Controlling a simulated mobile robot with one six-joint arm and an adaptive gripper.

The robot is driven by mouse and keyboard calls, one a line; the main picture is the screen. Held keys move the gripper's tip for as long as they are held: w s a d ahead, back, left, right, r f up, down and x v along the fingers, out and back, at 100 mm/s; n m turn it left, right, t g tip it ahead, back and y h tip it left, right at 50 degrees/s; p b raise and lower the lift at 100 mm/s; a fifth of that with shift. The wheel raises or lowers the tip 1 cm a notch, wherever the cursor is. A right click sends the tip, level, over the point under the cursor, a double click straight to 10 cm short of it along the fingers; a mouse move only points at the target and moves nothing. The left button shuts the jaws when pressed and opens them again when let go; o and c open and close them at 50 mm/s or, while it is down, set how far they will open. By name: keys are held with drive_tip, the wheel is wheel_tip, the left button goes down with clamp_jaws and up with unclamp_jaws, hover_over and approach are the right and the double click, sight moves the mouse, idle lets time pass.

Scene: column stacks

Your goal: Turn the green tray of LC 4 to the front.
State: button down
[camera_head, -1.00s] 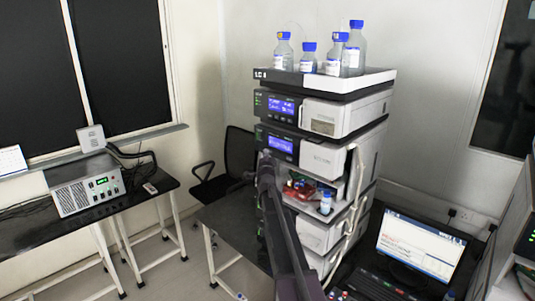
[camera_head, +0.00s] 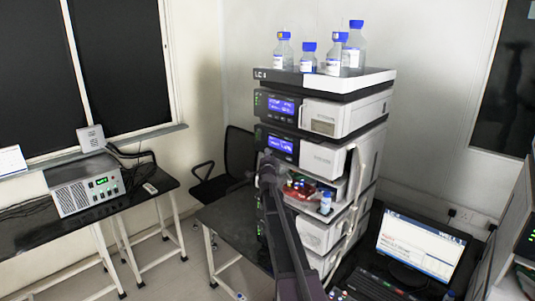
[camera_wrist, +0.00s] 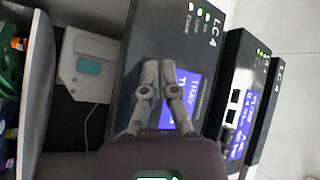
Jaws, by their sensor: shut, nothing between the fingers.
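My gripper (camera_wrist: 158,75) is shut and empty in the wrist view. Its fingertips are in front of a black panel (camera_wrist: 135,90) marked LC 4, beside a blue display (camera_wrist: 186,95) partly hidden by the fingers. I cannot tell if they touch the panel. Green parts (camera_wrist: 10,65) of what seems to be a tray, with an orange-topped item, show cut off at the left edge. In the head view my arm reaches the instrument stack (camera_head: 322,160). A red tray (camera_head: 298,198) with blue-capped vials sits in its open bay; no green tray is clear there.
Bottles with blue caps (camera_head: 308,58) stand on top of the stack. A grey box (camera_head: 85,190) sits on the left table. A white plate with a teal patch (camera_wrist: 88,67) is left of the panel in the wrist view.

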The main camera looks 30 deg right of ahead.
drive_tip(key=shift+s+a, duration=0.1)
drive_tip(key=shift+a, duration=0.05)
drive_tip(key=shift+s+a, duration=0.2)
drive_tip(key=shift+a, duration=0.45)
drive_tip(key=shift+a, duration=0.1)
idle(0.3)
drive_tip(key=shift+s+a, duration=0.3)
drive_tip(key=shift+a, duration=0.45)
drive_tip(key=shift+s+a, duration=0.25)
drive_tip(key=shift+a, duration=0.5)
drive_tip(key=shift+s+a, duration=0.3)
drive_tip(key=shift+a, duration=0.45)
idle(3.9)
